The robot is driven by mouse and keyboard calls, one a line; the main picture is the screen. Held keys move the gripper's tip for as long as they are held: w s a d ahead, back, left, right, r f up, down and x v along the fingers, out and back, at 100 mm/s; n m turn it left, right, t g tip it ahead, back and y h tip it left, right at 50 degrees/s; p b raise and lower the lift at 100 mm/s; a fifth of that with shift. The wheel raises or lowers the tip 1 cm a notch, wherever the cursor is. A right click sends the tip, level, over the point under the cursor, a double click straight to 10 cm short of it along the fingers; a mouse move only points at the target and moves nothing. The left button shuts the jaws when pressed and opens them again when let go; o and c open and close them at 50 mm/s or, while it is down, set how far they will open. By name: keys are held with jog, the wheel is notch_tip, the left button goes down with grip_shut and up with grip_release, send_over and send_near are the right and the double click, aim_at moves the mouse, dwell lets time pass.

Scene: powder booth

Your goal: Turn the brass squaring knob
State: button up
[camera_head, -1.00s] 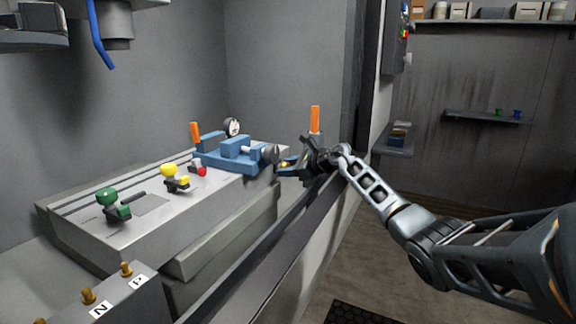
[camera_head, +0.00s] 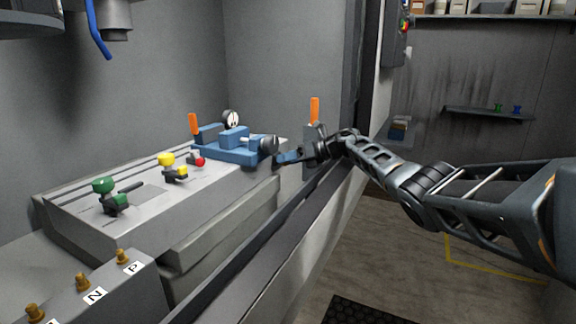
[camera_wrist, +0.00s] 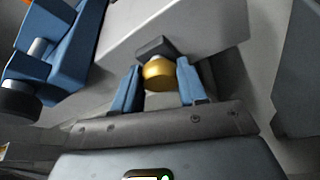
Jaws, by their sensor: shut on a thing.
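The brass squaring knob (camera_wrist: 158,74) shows in the wrist view as a round gold cap on a dark mount at the edge of the grey machine table. My gripper (camera_wrist: 156,84) has one blue finger on each side of the knob and is shut on it. In the head view my gripper (camera_head: 284,158) is at the right end of the table, just right of the blue vise. The knob is hidden behind the fingers there.
The blue vise (camera_head: 232,153) with a dial gauge (camera_head: 231,119) stands close left of my gripper. Green, yellow and red knobs line the grey table (camera_head: 150,197). An orange handle (camera_head: 314,110) rises behind my wrist. A box with brass posts (camera_head: 83,281) is at front left.

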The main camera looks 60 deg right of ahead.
jog(key=shift+f+m+y+b, duration=0.1)
jog(key=shift+m+y+b, duration=0.2)
jog(key=shift+m+b, duration=0.25)
jog(key=o, duration=1.1)
jog(key=shift+c, duration=0.2)
jog(key=v, duration=0.7)
jog(key=shift+s+p, duration=0.3)
jog(key=shift+s, duration=0.05)
jog(key=shift+d+r, duration=0.15)
jog(key=shift+r, duration=0.05)
